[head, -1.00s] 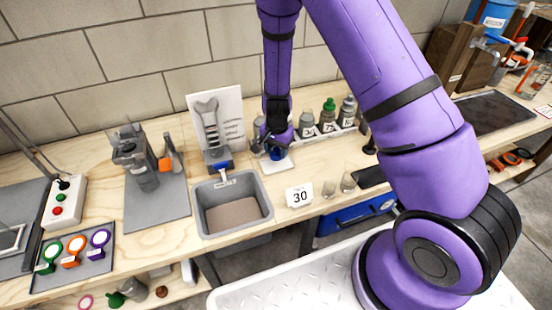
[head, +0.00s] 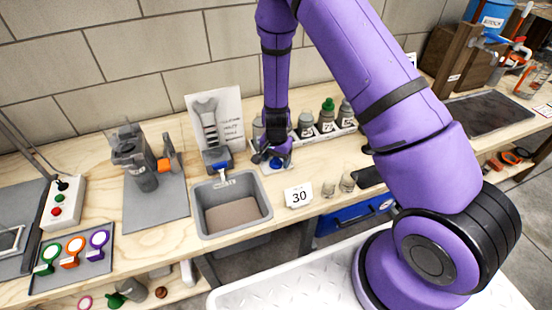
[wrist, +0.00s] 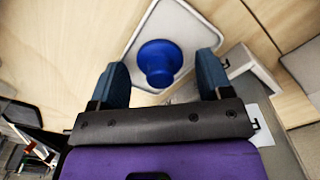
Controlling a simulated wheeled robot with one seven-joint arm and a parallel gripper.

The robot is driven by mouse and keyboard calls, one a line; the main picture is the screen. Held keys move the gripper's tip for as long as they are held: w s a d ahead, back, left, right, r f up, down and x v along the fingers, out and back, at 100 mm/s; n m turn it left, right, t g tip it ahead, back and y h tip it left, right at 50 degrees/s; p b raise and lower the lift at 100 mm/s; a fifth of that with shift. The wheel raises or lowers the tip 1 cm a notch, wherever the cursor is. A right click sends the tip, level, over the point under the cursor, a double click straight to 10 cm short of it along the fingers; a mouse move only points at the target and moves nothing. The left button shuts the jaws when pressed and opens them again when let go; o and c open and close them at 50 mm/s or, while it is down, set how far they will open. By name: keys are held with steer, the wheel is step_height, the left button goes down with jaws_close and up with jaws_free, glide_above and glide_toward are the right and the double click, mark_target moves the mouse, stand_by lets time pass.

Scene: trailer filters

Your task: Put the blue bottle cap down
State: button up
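The blue bottle cap (wrist: 160,62) rests on a small white pad (wrist: 150,25) with a grey rim, its round flange and raised knob facing the wrist camera. It also shows in the head view (head: 277,164), just right of the grey sink. My gripper (wrist: 163,75) is open. Its two dark blue fingers stand apart on either side of the cap, with visible gaps between them and it. In the head view my gripper (head: 270,155) is low over the pad, partly hiding it.
A grey sink (head: 205,220) is left of the pad. A rack with several capped bottles (head: 326,115) stands behind and to the right. A "30" sign (head: 298,196) and small clear cups (head: 337,187) are in front. A wrench poster (head: 222,115) stands behind.

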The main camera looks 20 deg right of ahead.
steer(key=s+d+r+n+t+y, duration=0.1)
steer(key=s+r, duration=0.2)
steer(key=r, duration=0.9)
steer(key=s+d+r+n, duration=0.1)
steer(key=s+r+n, duration=0.15)
steer(key=r, duration=0.95)
steer(key=s+d+r+n+t+y, duration=0.1)
steer(key=s+r, duration=0.2)
steer(key=r, duration=0.9)
steer(key=s+d+r+n+t+h, duration=0.1)
steer(key=s+d+r+n, duration=0.1)
steer(key=s+r, duration=0.4)
steer(key=s+d+r+n+t+h, duration=0.1)
steer(key=s+r, duration=0.5)
steer(key=s, duration=0.9)
steer(key=shift+d+r+n+t, duration=0.2)
steer(key=shift+d+n+t, duration=0.25)
steer(key=shift+n+t, duration=0.25)
